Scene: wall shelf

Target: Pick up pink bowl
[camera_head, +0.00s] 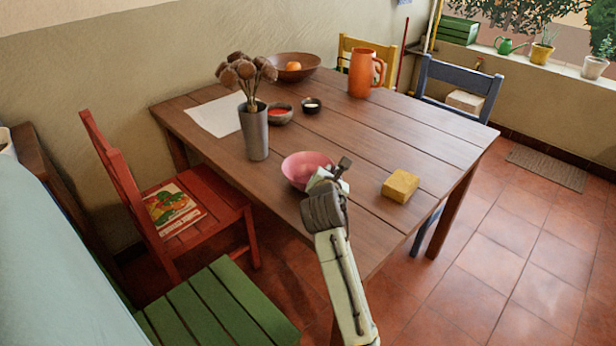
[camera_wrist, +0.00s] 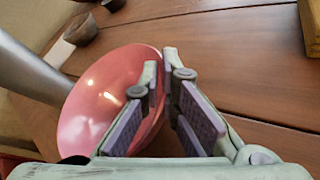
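The pink bowl (camera_head: 300,165) is on the wooden table near its front edge, and its right side is partly hidden behind my gripper (camera_head: 338,174). In the wrist view the pink bowl (camera_wrist: 100,95) fills the left middle, with its inside visible and empty. My gripper (camera_wrist: 161,75) is at the bowl's right rim. Its left finger overlaps the bowl's inside and its right finger is just outside the rim. The gap between the fingertips is narrow, with the rim between them. Whether the pads press on the rim is not clear.
On the table (camera_head: 400,140), a grey vase (camera_head: 255,135) with dried flowers stands left of the bowl. A yellow block (camera_head: 400,186) lies to the right. Small bowls, an orange pitcher (camera_head: 361,75) and a brown bowl (camera_head: 281,72) stand farther back. A red chair (camera_head: 225,205) is left.

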